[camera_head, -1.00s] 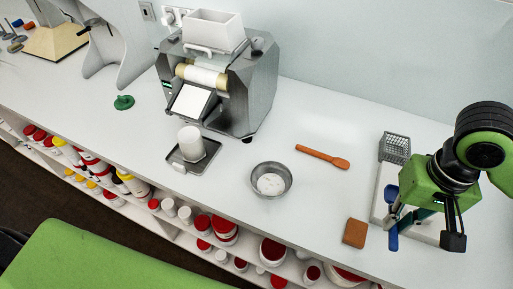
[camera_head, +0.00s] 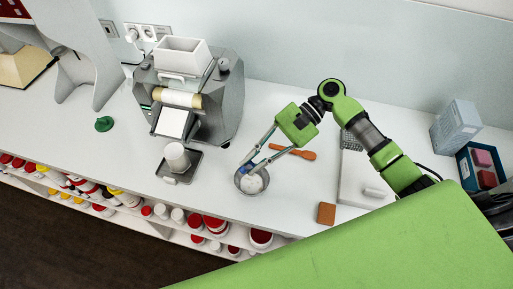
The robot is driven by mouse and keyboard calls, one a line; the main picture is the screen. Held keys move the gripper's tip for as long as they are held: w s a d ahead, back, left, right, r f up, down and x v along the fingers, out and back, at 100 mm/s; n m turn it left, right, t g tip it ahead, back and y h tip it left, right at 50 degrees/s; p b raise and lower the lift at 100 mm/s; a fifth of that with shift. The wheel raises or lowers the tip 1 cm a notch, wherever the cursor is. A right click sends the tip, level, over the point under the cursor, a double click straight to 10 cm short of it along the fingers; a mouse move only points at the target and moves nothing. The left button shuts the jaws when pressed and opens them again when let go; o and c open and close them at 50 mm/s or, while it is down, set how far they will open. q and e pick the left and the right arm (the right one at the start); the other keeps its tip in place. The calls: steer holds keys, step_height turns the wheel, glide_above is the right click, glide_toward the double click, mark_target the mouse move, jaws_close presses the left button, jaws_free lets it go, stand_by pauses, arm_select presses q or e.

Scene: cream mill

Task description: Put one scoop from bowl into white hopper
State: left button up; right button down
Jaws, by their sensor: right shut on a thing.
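The grey metal bowl (camera_head: 240,188) stands on the counter with white powder (camera_head: 253,183) in it. My right gripper (camera_head: 249,165) reaches down at the bowl with its long fingers. It is shut on a blue scoop (camera_head: 243,170), whose head is at or inside the bowl; the fingers partly hide it, and I cannot tell whether powder is in it. The white hopper (camera_head: 184,54) is an open box on top of the grey mill (camera_head: 222,95), behind and left of the bowl. My left gripper is not in view.
A white jar (camera_head: 177,156) on a dark tray (camera_head: 188,171) stands left of the bowl. An orange-brown spatula (camera_head: 300,153) lies behind right, a brown block (camera_head: 326,213) front right. A light tray (camera_head: 356,180) is under my right arm. Shelves with jars run below the counter edge.

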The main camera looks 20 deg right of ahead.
steer(key=shift+w+d+f+m+t+y+p, duration=0.15)
steer(key=shift+d+m+t+y+p, duration=0.2)
steer(key=shift+m+y, duration=0.25)
steer(key=shift+w+a+f+t, duration=0.1)
steer(key=shift+w+f+t, duration=0.05)
steer(key=shift+f+t, duration=0.1)
steer(key=shift+f+b, duration=3.15)
steer(key=shift+f, duration=1.1)
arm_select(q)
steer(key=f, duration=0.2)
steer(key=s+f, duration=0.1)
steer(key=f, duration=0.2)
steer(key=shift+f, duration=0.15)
arm_select(e)
steer(key=shift+f, duration=0.2)
steer(key=shift+s+f, duration=0.15)
steer(key=shift+s, duration=0.05)
